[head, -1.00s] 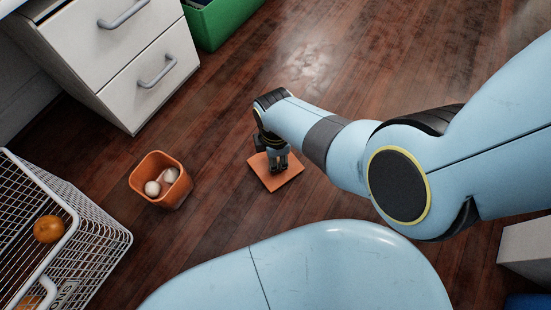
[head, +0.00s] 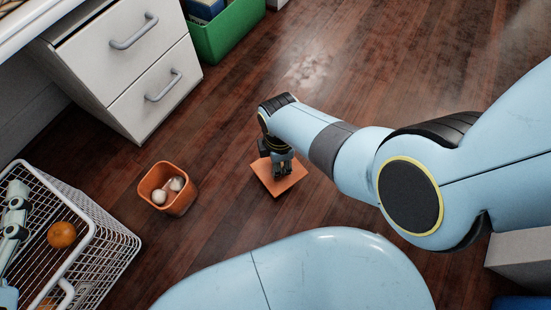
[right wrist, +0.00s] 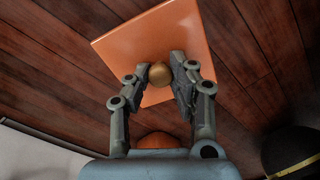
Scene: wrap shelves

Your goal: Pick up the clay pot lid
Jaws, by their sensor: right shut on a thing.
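The clay pot lid (head: 296,183) is a flat orange square with a round brass-coloured knob (right wrist: 160,74). It is over the wooden floor, and I cannot tell whether it touches the floor. My right gripper (head: 283,170) comes down on its middle. In the right wrist view my right gripper (right wrist: 170,76) has its fingers on either side of the knob, shut on it. The open orange clay pot (head: 181,207) stands left of the lid with white bulb-like things inside. Part of my left gripper (head: 12,232) shows at the left edge, its fingertips unclear.
A white wire basket (head: 110,240) with an orange fruit (head: 62,235) stands at the left. A white drawer cabinet (head: 150,75) and a green bin (head: 228,35) stand at the back. Bare wooden floor lies around the lid.

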